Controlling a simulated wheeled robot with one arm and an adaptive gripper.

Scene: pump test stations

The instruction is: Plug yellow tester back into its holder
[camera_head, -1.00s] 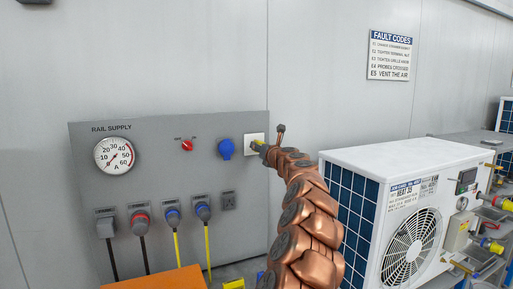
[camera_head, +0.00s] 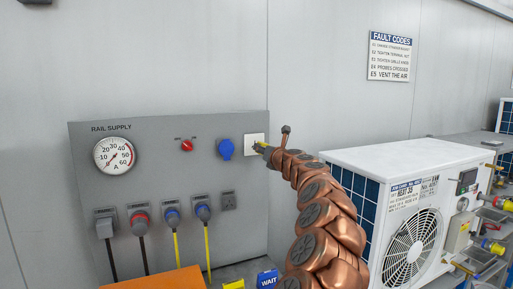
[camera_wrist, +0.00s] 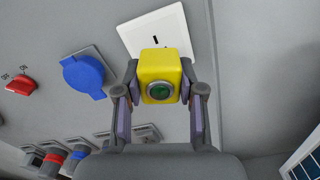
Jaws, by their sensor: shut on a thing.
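The yellow tester (camera_wrist: 162,64) is a small yellow block with a round green button in a metal ring. My gripper (camera_wrist: 161,88) is shut on it, one finger on each side. In the head view the tester (camera_head: 262,145) shows as a small yellow bit at my gripper (camera_head: 266,150). It is just right of a white socket plate (camera_head: 252,149) on the grey panel. In the wrist view the white plate (camera_wrist: 172,24) lies behind the tester, with a dark slot showing above it. The tester hides the plate's lower part. I cannot tell whether they touch.
The panel (camera_head: 160,180) carries a gauge (camera_head: 114,155), a red switch (camera_head: 187,146), a blue socket (camera_head: 225,149) and several cabled plugs below. An orange box edge (camera_head: 155,279) and a blue WAIT sign (camera_head: 267,279) are at the bottom. A white heat unit (camera_head: 398,160) stands right of my arm.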

